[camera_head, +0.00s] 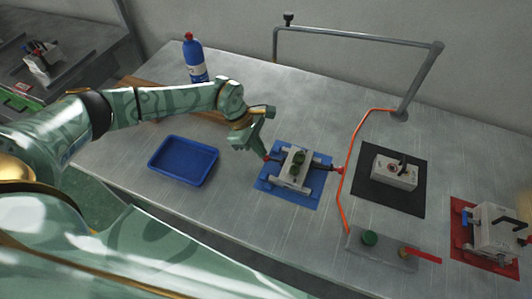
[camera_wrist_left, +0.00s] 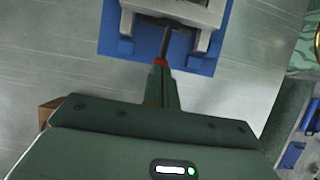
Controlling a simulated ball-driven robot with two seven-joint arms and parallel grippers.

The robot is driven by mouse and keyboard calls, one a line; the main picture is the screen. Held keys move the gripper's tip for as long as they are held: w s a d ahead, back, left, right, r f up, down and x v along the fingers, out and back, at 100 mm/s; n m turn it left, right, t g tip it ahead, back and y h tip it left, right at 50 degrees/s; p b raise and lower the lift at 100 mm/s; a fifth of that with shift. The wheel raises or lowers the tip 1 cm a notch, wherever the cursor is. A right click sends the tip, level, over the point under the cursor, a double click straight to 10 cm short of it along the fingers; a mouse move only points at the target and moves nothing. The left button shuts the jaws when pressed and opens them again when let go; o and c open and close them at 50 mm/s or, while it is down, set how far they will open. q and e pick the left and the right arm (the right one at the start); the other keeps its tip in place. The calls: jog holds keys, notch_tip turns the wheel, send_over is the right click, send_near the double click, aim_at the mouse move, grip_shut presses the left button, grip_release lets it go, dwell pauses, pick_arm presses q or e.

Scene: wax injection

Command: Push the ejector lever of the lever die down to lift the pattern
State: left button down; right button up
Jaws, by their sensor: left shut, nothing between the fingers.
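The metal die (camera_head: 291,176) with side levers sits on a blue mat (camera_head: 312,201) in the head view. A dark green piece (camera_head: 298,158) shows at its middle. A red-tipped lever sticks out on its left side and another red end (camera_head: 338,170) on its right. My left gripper (camera_head: 264,154) is shut and empty, its fingertips at the left lever's red tip. In the left wrist view the shut fingers (camera_wrist_left: 160,72) meet or overlap the red lever tip (camera_wrist_left: 161,62); I cannot tell whether they touch. The grey lever rod (camera_wrist_left: 165,42) runs into the die. My right gripper is not seen.
A blue tray (camera_head: 183,160) lies left of the die, with a blue bottle (camera_head: 195,60) behind. An orange hose (camera_head: 346,185) runs right of the mat.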

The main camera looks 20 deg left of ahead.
pick_arm(q)
jog(key=shift+s+a+r, duration=0.1)
jog(key=shift+a+r, duration=0.15)
jog(key=shift+a, duration=0.5)
jog(key=shift+a+r, duration=0.25)
jog(key=shift+a, duration=0.5)
jog(key=p+v, duration=0.1)
jog(key=v, duration=1.5)
jog(key=shift+r, duration=0.15)
